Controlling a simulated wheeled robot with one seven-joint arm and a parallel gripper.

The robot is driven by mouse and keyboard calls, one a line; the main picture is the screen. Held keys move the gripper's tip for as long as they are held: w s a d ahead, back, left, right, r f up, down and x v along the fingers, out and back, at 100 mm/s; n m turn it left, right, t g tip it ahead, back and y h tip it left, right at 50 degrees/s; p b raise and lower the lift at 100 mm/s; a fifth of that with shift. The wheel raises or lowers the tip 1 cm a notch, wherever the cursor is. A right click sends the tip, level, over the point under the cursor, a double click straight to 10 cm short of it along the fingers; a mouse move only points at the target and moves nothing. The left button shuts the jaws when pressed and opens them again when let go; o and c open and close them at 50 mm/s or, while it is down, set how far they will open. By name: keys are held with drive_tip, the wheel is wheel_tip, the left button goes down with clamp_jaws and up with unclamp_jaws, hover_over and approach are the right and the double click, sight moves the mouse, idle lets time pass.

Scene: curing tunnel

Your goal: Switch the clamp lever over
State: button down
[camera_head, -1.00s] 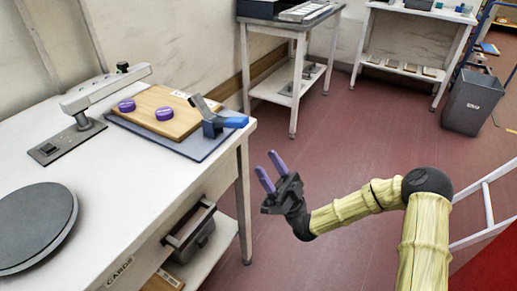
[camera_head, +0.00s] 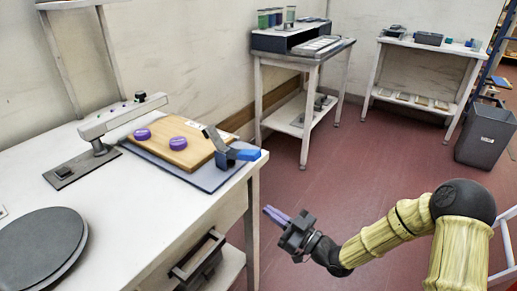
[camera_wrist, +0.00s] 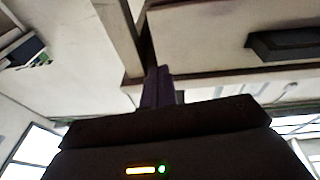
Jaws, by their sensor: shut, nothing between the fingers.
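The clamp lever (camera_head: 238,155) has a blue handle and a dark grey upright arm. It is fixed at the right corner of the wooden board (camera_head: 172,143) on the white table, with the blue handle lying towards the right, near the table edge. My gripper (camera_head: 274,214) is off the table's right side, over the floor, below and right of the lever and apart from it. Its two purple fingers are together and empty. In the wrist view the shut fingers (camera_wrist: 158,88) point up at the table's underside and wall; the lever cannot be made out there.
A grey stand arm (camera_head: 122,117) and a dark round plate (camera_head: 40,245) are on the white table (camera_head: 120,205). A dark drawer handle (camera_head: 200,258) juts from the table's front.

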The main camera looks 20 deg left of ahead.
drive_tip(key=w+d+f+m+t+h, duration=0.1)
drive_tip(key=w+d+f+m+h, duration=0.15)
drive_tip(key=d+h, duration=0.55)
drive_tip(key=w+d+f+m+t+h, duration=0.1)
drive_tip(key=d+f+m+h, duration=0.25)
drive_tip(key=d+h, duration=0.55)
drive_tip(key=s+d+r+m+g+h, duration=0.2)
drive_tip(key=s+d+r+m+g, duration=0.2)
drive_tip(key=s+d+m, duration=0.6)
drive_tip(key=s+d+r, duration=0.1)
drive_tip(key=s+d, duration=0.4)
drive_tip(key=d, duration=0.1)
drive_tip(key=shift+s+h, duration=0.3)
drive_tip(key=shift+h, duration=0.1)
drive_tip(key=shift+a, duration=0.2)
